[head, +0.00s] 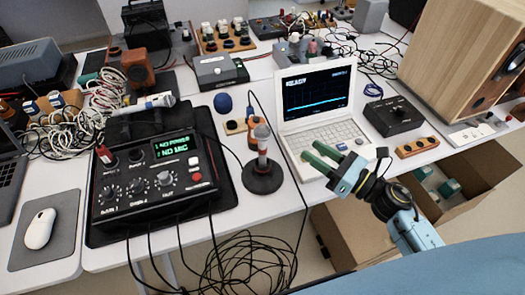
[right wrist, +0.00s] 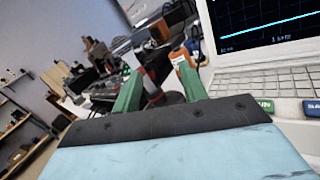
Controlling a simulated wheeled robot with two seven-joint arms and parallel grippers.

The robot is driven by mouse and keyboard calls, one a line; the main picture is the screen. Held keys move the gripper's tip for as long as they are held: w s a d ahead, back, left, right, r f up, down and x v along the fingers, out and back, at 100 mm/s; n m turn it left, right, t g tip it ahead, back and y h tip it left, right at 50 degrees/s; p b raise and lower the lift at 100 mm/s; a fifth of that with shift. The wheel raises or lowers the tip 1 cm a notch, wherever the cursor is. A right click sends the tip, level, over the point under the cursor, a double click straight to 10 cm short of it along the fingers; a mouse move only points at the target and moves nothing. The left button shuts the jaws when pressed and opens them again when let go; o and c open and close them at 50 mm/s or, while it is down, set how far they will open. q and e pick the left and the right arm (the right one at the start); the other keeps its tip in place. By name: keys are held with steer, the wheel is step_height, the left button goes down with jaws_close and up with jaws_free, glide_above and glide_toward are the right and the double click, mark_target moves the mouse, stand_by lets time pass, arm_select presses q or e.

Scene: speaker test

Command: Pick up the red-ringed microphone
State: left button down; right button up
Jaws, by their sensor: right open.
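A microphone (head: 262,133) with a pale grey head and a reddish-orange band stands upright on a round black base (head: 263,178), left of the white laptop. In the right wrist view a slim upright shape with red on it (right wrist: 148,84) shows between the fingers, probably this microphone. A second microphone (head: 150,104) with a blue ring lies behind the mixer's top edge. My right gripper (head: 311,152) is open and empty, its green fingers over the laptop's front, pointing left toward the stand and apart from it. My left gripper is out of view.
The black mixer (head: 152,178) reads "NO POWER" and "NO MIC". The white laptop (head: 318,110) stands behind my gripper. Cables (head: 245,262) hang off the front edge. The table between stand and laptop is narrow.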

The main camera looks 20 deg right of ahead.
mark_target(266, 153)
steer(key=w+a+n+g+y, duration=0.1)
steer(key=a+n, duration=0.1)
steer(key=w+a+f+n+g, duration=0.1)
steer(key=a+n, duration=0.1)
steer(key=w+a+f+n+g+y, duration=0.1)
steer(key=a, duration=0.2)
steer(key=shift+f+n+g+y+p, duration=0.2)
steer(key=shift+n+g+y+p, duration=0.1)
steer(key=shift+n+p, duration=0.1)
steer(key=x, duration=0.4)
steer(key=shift+a, duration=0.55)
steer(key=shift+w+a, duration=0.3)
steer(key=shift+a, duration=0.05)
steer(key=c, duration=0.9)
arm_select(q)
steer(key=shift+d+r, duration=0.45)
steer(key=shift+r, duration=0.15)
arm_select(e)
jaws_close()
